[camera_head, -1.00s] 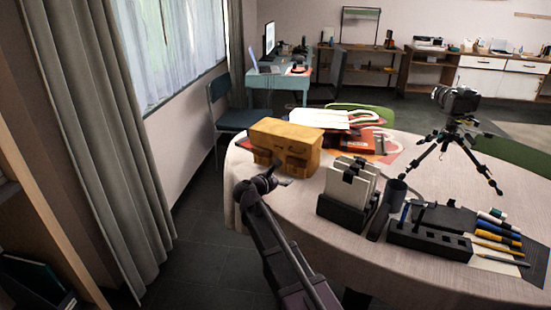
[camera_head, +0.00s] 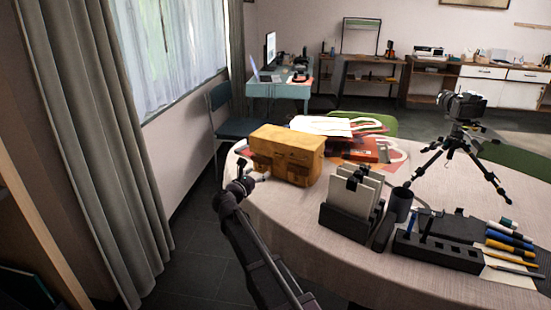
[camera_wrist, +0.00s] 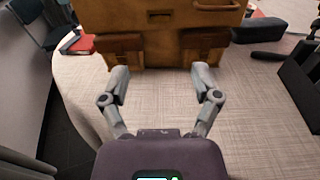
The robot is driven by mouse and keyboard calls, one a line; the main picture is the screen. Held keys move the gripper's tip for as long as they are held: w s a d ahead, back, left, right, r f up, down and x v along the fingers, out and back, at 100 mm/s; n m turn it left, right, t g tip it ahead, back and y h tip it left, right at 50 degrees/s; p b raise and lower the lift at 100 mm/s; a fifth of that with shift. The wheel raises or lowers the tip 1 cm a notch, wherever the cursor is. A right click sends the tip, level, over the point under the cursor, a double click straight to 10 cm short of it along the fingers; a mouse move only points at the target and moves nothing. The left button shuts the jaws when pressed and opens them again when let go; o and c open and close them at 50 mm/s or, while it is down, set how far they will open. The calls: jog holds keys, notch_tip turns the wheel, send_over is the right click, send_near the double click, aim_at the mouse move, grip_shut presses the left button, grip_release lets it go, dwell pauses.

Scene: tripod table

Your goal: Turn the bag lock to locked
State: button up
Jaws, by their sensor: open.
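The tan-brown bag (camera_head: 288,153) stands upright on the table (camera_head: 300,238) near its left edge. In the wrist view the bag (camera_wrist: 170,48) fills the top middle, with two front pockets, a handle at upper right and a small dark slot, perhaps the lock (camera_wrist: 160,15), near the top edge. I cannot tell which way the lock is turned. My gripper (camera_head: 252,178) is at the table's left edge, in front of and to the left of the bag. In the wrist view my gripper (camera_wrist: 160,82) is open and empty, its fingertips just short of the bag's lower front.
A dark card holder (camera_head: 350,212), a dark cup (camera_head: 400,204) and a black organizer (camera_head: 438,250) stand right of the bag. A camera on a tripod (camera_head: 460,130) is farther right. A curtain (camera_head: 95,130) hangs at left.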

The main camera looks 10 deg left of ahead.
aim_at(277, 156)
jog(key=x, duration=1.3)
grip_shut()
